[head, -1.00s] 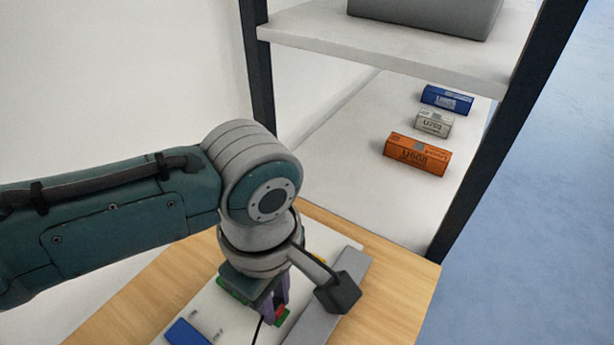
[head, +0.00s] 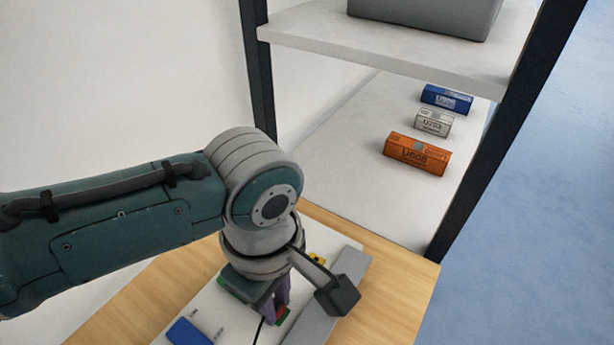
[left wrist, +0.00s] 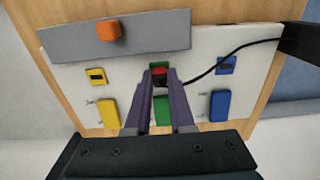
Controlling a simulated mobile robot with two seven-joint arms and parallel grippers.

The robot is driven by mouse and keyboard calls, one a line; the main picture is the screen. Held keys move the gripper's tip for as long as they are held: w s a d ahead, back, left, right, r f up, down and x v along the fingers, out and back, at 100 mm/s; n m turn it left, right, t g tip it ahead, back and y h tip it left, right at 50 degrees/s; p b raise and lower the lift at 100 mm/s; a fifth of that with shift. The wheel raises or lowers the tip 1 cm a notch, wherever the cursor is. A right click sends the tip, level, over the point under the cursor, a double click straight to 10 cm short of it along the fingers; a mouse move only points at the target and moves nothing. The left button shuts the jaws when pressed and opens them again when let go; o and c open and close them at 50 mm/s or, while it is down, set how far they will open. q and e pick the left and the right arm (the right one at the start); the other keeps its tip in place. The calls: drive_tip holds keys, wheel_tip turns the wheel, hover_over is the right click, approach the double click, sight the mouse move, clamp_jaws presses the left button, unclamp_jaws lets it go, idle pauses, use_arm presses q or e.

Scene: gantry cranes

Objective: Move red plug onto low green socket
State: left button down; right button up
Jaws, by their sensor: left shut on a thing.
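My left gripper (left wrist: 160,84) is shut on a red plug (left wrist: 160,75), which also shows in the head view (head: 281,313). A black cable (left wrist: 215,63) runs from the plug to the right. The plug is at the small green socket (left wrist: 160,65) in the board's far row. It covers part of that socket, and I cannot tell whether it is fully seated. A taller green block (left wrist: 162,112) stands nearer, partly behind my fingers. My right gripper is not in view.
The white board (left wrist: 75,80) also carries yellow sockets (left wrist: 97,76) and blue sockets (left wrist: 227,65). A grey strip (left wrist: 160,32) with an orange cube (left wrist: 108,30) lies along its far edge. A shelf with boxes (head: 416,153) stands behind the wooden table (head: 390,290).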

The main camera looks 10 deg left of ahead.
use_arm(q)
drive_tip(key=shift+c, duration=1.1)
unclamp_jaws()
drive_tip(key=shift+r, duration=0.1)
wheel_tip(320, 180, up, 7)
drive_tip(key=p, duration=0.8)
drive_tip(key=shift+p, duration=0.3)
